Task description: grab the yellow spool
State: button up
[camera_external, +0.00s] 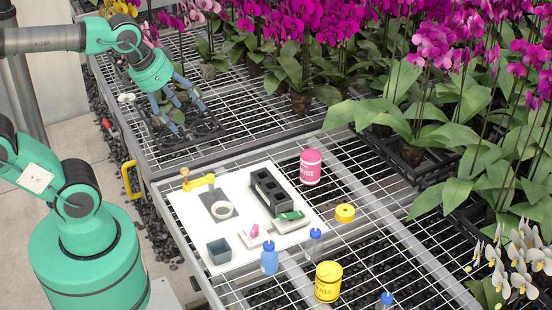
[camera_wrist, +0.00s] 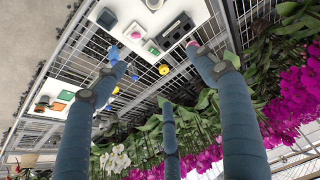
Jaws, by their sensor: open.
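The yellow spool (camera_external: 345,212) is a small, round, flat-topped yellow piece. It sits on the wire bench just right of the white board. In the wrist view a small yellow round thing (camera_wrist: 163,70), which looks like the spool, lies between the fingers, far below them. My gripper (camera_external: 182,112) has three long blue-grey fingers, spread open and empty. It hangs over the far left part of the bench, well apart from the spool. The fingers (camera_wrist: 153,60) also fill much of the wrist view.
A pink tub (camera_external: 311,168), a yellow tub (camera_external: 328,282) and blue-capped bottles (camera_external: 269,258) stand near the spool. The white board (camera_external: 190,215) carries a black tray (camera_external: 270,192) and small items. Potted orchids (camera_external: 440,130) crowd the back and right.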

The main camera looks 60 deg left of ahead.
jog(key=w+d+f+n+g+p, duration=0.1)
jog(key=w+d+f+p, duration=0.15)
jog(key=w, duration=1.05)
jog(key=w+d+f+n+g+p, duration=0.15)
jog(key=w+d, duration=0.25)
jog(key=w, duration=1)
jog(key=w+d+f+g+p, duration=0.1)
jog(key=w+d+f, duration=0.3)
jog(key=w+f, duration=0.5)
jog(key=w+d+f+g+p, duration=0.1)
jog(key=w+d+f, duration=0.3)
jog(key=w+f, duration=0.5)
notch_tip(320, 180, down, 8)
jog(key=shift+d+f+n+g, duration=0.1)
jog(key=shift+d+n+g, duration=0.25)
jog(key=shift+d, duration=0.05)
jog(key=shift+s, duration=0.1)
jog(key=b, duration=0.1)
send_over(345, 211)
jog(key=shift+f, duration=4.25)
